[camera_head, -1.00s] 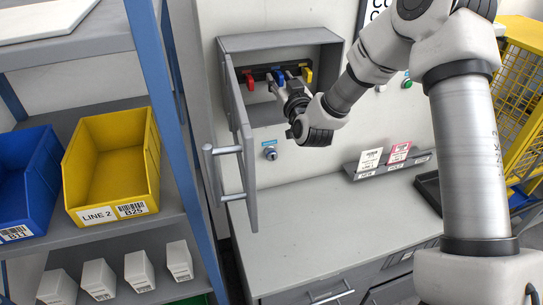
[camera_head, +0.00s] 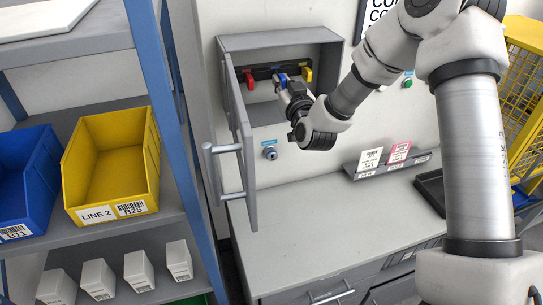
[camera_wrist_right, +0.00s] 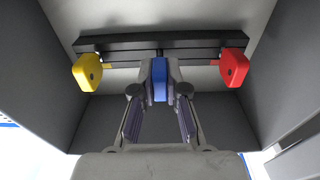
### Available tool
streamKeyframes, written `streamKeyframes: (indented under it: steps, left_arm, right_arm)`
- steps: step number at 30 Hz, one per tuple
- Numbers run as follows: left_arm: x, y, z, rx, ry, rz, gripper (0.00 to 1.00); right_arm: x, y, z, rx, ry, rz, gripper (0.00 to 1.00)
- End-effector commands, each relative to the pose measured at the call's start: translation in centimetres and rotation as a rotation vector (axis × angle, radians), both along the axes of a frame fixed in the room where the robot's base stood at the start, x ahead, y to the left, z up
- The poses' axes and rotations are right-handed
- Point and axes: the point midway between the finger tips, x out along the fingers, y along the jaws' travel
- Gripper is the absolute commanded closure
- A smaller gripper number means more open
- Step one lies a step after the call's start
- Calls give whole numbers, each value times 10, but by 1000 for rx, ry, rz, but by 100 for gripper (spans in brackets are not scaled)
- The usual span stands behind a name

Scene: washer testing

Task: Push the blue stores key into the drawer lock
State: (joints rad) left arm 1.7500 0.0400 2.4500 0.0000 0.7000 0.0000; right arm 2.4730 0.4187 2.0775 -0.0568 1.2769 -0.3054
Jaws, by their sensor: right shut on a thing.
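The blue key (camera_head: 282,78) is at the rack inside the open wall cabinet, between a red key (camera_head: 250,80) and a yellow key (camera_head: 307,75). My right gripper (camera_head: 286,84) reaches into the cabinet and is shut on the blue key. In the right wrist view the blue key (camera_wrist_right: 159,80) sits between my fingertips, close in front of the black rack (camera_wrist_right: 160,45). I cannot tell whether it still hangs there. A blue round lock-like fitting (camera_head: 269,153) with a blue label is on the panel below the cabinet. My left gripper is out of view.
The cabinet door (camera_head: 243,140) stands open at the left. Shelving with a yellow bin (camera_head: 112,165) and a blue bin (camera_head: 28,180) is at the left.

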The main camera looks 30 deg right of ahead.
Motion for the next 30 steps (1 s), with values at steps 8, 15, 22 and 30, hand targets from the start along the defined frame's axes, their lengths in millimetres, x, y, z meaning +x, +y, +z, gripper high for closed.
streamKeyframes:
  steps: [8,15,22,30]
  left_arm:
    - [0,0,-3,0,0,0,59]
    - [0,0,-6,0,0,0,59]
    - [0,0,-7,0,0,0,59]
    - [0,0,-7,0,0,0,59]
  right_arm:
    - [-13,3,-1,0,0,0,100]
    - [-24,6,-2,1,-1,0,100]
    - [-33,8,-3,0,0,0,100]
    - [-33,8,-2,0,0,0,100]
